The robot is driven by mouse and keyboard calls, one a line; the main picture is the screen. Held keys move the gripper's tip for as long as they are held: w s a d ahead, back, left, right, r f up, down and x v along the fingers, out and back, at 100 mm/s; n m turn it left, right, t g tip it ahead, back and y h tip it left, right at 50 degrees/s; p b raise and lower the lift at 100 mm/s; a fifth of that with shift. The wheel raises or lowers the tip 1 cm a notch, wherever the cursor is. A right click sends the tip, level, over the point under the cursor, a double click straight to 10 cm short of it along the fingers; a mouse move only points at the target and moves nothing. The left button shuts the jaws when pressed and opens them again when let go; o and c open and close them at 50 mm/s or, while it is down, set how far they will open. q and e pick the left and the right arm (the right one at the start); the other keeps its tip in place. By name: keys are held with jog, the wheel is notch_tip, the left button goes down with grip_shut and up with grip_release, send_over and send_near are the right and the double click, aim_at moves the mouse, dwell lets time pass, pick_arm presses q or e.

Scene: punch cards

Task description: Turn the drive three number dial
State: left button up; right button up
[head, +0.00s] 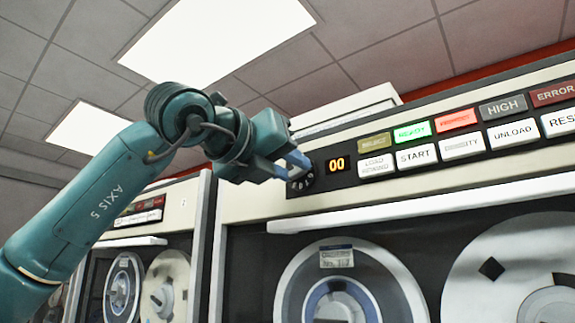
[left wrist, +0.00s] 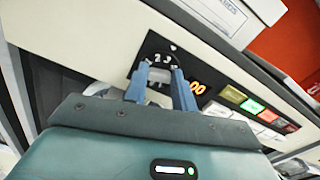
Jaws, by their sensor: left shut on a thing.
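The number dial (head: 302,182) is a dark round knob with white digits at the left end of the tape drive's black control panel. In the left wrist view the dial (left wrist: 158,76) shows a pale grip bar between the blue fingers. My left gripper (head: 296,166) has its blue fingertips at the dial, and it is shut on the dial. In the left wrist view the gripper (left wrist: 160,82) partly hides the dial, so its setting cannot be told. An orange display (head: 337,164) right of the dial reads 00. My right gripper is not in view.
A row of labelled buttons (head: 416,156) and lit indicators (head: 412,131) runs right of the display. Tape reels (head: 350,265) sit below the panel. A second drive (head: 143,255) stands at left. White boxes (head: 345,108) lie on top.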

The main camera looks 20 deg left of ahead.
pick_arm(q)
jog(key=m, duration=0.3)
jog(key=shift+m, duration=0.4)
jog(key=shift+d+m, duration=0.1)
jog(key=shift+m, duration=1.3)
jog(key=o, duration=1)
jog(key=shift+s, duration=0.1)
